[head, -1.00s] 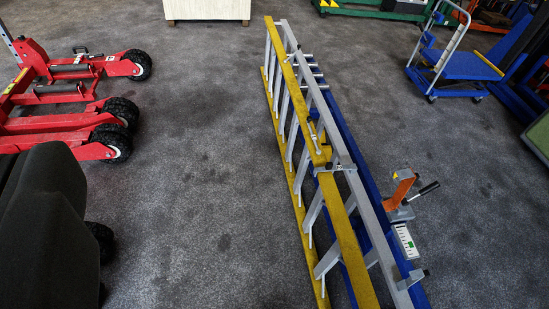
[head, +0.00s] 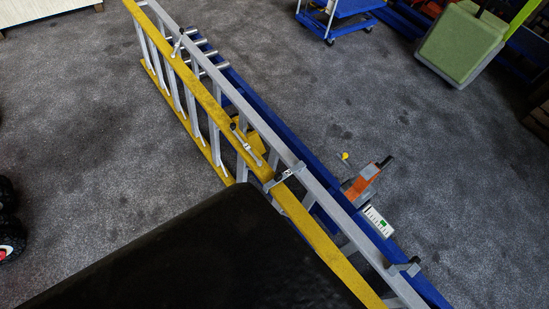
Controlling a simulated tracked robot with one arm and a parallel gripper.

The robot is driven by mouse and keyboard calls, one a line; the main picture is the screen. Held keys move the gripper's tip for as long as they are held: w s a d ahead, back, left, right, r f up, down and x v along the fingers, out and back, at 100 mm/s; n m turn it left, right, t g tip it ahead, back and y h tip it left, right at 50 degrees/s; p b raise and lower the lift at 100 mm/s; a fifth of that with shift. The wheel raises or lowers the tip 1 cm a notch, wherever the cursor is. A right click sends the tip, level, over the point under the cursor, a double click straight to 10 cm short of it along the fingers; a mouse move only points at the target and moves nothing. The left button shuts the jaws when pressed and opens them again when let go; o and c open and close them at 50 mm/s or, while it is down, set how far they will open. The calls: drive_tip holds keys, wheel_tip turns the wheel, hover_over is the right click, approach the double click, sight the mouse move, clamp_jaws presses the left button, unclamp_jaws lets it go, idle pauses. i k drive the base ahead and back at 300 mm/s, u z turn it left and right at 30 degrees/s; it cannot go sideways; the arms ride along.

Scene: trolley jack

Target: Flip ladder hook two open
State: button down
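The ladder, with yellow rails (head: 205,95) and grey metal rails and rungs (head: 262,128), lies on its side, slanting from upper left to lower right. Several small metal fittings sit along it. One is near the far end (head: 180,42), a bar-like one is on the yellow rail (head: 246,145), a bracket spans the rails in the middle (head: 283,178), and one is at the near right (head: 405,267). I cannot tell which is hook two or whether it is open. My gripper's fingers do not show; a large dark shape hides the near left of the ladder.
A blue trolley (head: 340,10) and a green padded block (head: 460,42) stand behind.

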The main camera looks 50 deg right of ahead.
sight(300, 166)
drive_tip(key=z, duration=0.4)
drive_tip(key=i, duration=0.9)
drive_tip(key=z, duration=0.6)
drive_tip(key=k, duration=0.8)
drive_tip(key=z, duration=0.25)
drive_tip(key=i, duration=0.85)
drive_tip(key=u, duration=0.15)
